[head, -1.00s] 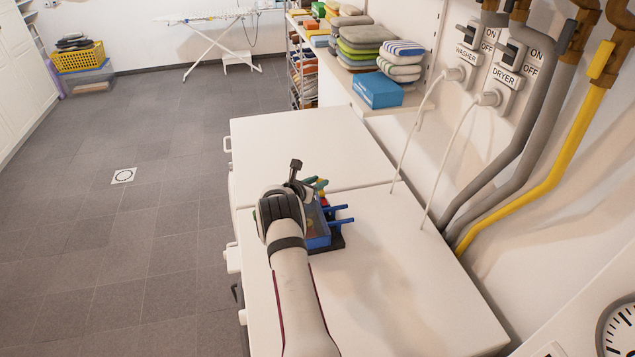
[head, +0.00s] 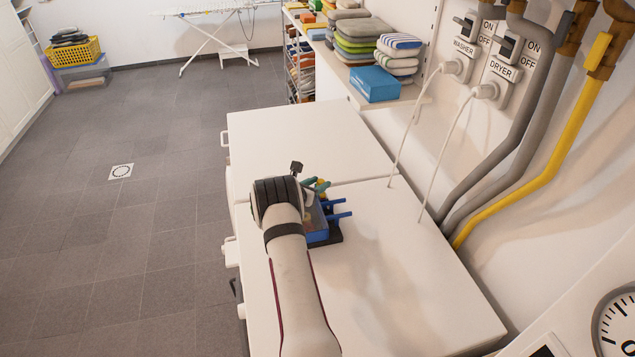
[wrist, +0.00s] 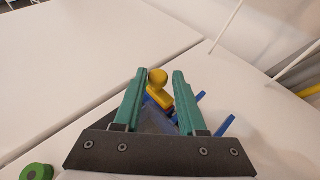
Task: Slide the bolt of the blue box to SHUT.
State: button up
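The blue box (head: 318,236) sits on a dark base on the white machine top, partly hidden behind my arm in the head view. Two blue rods stick out on its right side. In the wrist view, a yellow piece with a round knob (wrist: 158,77) shows between the green fingers of my gripper (wrist: 157,80), which are apart. I cannot tell whether either finger touches the knob. Blue parts of the box (wrist: 226,125) show right of the fingers. My gripper also shows in the head view (head: 317,186), above the box. The bolt's SHUT mark is not visible.
A green round piece (wrist: 37,172) shows at the lower left of the wrist view. The white top (head: 400,270) is clear right of the box. Two white cords (head: 445,150) hang at the back right. A shelf holds folded cloths and a blue carton (head: 375,84).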

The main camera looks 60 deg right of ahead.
jog(key=shift+o, duration=1.3)
jog(key=shift+a, duration=0.1)
jog(key=v, duration=1.4)
jog(key=shift+w+a+r, duration=0.1)
jog(key=shift+a, duration=0.1)
jog(key=shift+a+r, duration=0.2)
jog(key=shift+a, duration=0.35)
